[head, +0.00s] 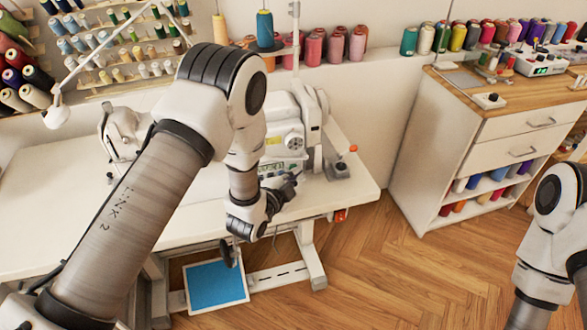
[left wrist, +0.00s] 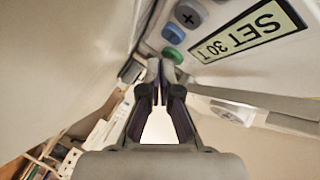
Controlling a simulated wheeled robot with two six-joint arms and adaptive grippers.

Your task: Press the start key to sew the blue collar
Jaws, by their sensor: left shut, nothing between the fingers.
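The white sewing machine (head: 312,112) stands on the white table, partly hidden behind my left arm. In the left wrist view its panel shows a green round key (left wrist: 172,55), a blue key (left wrist: 172,33), a grey-blue key with a plus (left wrist: 190,14) and an upside-down display (left wrist: 250,28) reading "SET 30 T". My left gripper (head: 286,188) is shut and empty in front of the machine. Its fingertips (left wrist: 157,72) appear just below the green key in the left wrist view; I cannot tell if they touch it. I cannot make out the blue collar. My right gripper is out of view.
A drawer cabinet (head: 455,150) stands at right. Thread spools line the wall. The floor between table and cabinet is clear.

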